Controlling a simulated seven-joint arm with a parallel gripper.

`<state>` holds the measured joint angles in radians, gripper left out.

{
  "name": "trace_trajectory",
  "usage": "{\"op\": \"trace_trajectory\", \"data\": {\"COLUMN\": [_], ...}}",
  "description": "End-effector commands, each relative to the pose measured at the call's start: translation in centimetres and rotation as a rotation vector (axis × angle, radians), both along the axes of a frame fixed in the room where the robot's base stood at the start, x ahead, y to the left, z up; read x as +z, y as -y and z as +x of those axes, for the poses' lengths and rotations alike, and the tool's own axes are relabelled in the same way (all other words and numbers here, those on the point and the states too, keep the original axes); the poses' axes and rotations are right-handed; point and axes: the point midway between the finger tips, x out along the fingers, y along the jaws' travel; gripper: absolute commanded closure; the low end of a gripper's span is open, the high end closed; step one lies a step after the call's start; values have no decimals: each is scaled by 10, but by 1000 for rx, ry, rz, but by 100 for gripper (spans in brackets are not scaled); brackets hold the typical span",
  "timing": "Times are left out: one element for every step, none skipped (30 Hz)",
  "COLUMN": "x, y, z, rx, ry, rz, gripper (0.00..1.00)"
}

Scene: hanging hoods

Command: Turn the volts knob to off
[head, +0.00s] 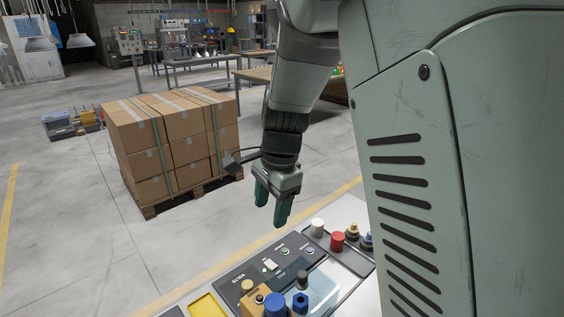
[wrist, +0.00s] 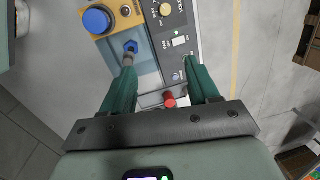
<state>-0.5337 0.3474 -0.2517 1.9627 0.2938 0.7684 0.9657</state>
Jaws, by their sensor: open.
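The volts knob (head: 247,286) is a small tan-yellow dial on the dark panel at the near left of the console in the head view. It shows at the top edge of the wrist view (wrist: 165,10), beside the VOLT lettering. Its setting is too small to read. My gripper (head: 272,212) is open and empty above the console's far edge, apart from the knob. In the wrist view its green fingers (wrist: 160,66) are spread, with the knob beyond their tips.
A white fan switch (wrist: 180,41) is near the knob. A red cap (head: 337,241) and white cap (head: 317,227) stand farther right. Stacked cartons (head: 170,140) stand on the floor behind.

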Motion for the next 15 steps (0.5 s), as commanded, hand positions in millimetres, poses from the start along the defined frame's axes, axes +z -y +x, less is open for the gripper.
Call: {"op": "trace_trajectory", "data": {"x": [-27, -41, -59, -72, -84, -100, -112, -121, -133, -141, -147, -153, -157, -160, -164], "y": [-15, -22, -32, -38, -44, -51, -55, -59, -64, -66, -69, -71, -73, -73, -74], "z": [7, 10, 14, 16, 18, 20, 21, 22, 22, 23, 22, 22, 23, 23, 23], "rx": [-48, -82, -126, -158, -188, -223, -248, -272, -298, -315, -328, -345, -354, -362, -368], "ry": [-37, -52, -69, -80, -91, -101, -108, -112, -116, -119, -120, -122, -124, -124, -124], "rz": [-22, -33, -48, -61, -72, -88, -100, -109, -122, -130, -137, -144, -147, -150, -153], "gripper": [40, 40, 40, 40, 40, 40, 40, 40, 40, 40, 40, 40, 40, 40, 40]}}
